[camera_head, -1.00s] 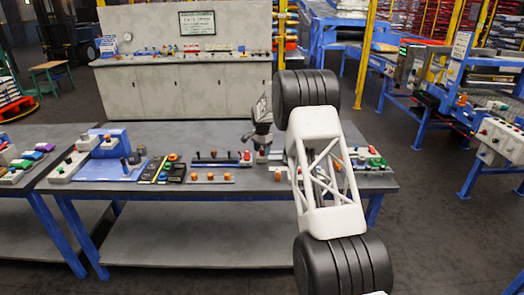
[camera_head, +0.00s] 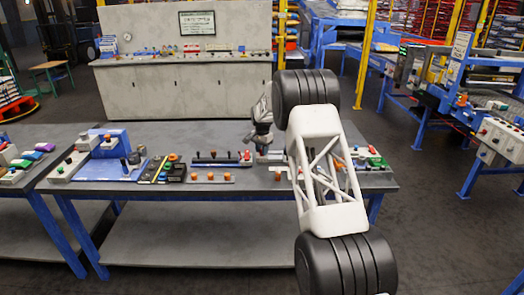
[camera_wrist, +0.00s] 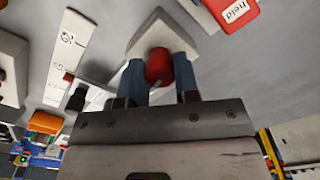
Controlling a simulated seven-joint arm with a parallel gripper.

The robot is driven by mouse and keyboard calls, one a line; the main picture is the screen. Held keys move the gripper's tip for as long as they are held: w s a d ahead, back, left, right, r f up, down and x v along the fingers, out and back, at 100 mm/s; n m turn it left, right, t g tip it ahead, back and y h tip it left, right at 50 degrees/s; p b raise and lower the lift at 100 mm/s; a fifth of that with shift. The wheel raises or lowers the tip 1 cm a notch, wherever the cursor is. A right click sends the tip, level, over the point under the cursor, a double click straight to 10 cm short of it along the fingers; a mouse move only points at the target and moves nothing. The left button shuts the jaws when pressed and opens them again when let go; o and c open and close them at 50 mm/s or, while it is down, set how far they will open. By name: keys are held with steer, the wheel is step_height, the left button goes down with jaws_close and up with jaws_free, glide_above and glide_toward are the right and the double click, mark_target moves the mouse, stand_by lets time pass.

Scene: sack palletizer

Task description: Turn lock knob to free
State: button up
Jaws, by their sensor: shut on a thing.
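A small red knob (camera_wrist: 158,62) sits on a pale, angular block (camera_wrist: 150,35) in the wrist view. My gripper (camera_wrist: 160,76) has its two blue-grey fingers on either side of the knob and is shut on it. A white strip (camera_wrist: 70,45) with black lock-like symbols and a small red mark lies to the left. In the head view my gripper (camera_head: 262,143) is low over the workbench (camera_head: 230,133), and the knob is too small and covered to make out there.
An orange piece (camera_wrist: 45,122) is at the left. Several small fixtures, including a strip with orange knobs (camera_head: 211,180), stand along the bench. My arm hides its right part.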

steer(key=n, duration=0.6)
steer(key=shift+n, duration=0.4)
steer(key=n, duration=0.3)
steer(key=shift+n, duration=2.1)
steer(key=o, duration=0.9)
steer(key=shift+r, duration=0.15)
steer(key=shift+r, duration=3.75)
